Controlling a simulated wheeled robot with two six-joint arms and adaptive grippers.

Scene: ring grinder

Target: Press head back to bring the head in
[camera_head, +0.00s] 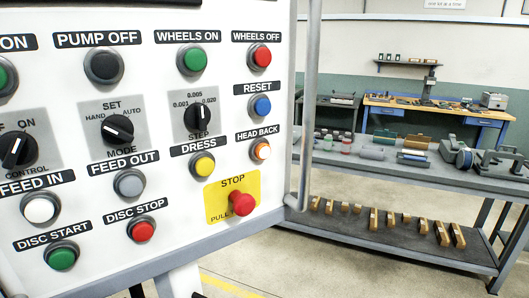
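The HEAD BACK button (261,149) is a small round orange button with a pale ring, at the right side of the white control panel (150,185). Its black label (258,132) sits just above it. The button looks lit. Whether it is pressed in cannot be told. Neither of my grippers is in the head view, and nothing touches the button.
The blue RESET button (262,106) is above, the yellow DRESS button (203,165) to the left, and the red STOP knob (242,203) below. A vertical grey rail (308,100) runs along the panel's right edge. A grey workbench (400,165) stands behind.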

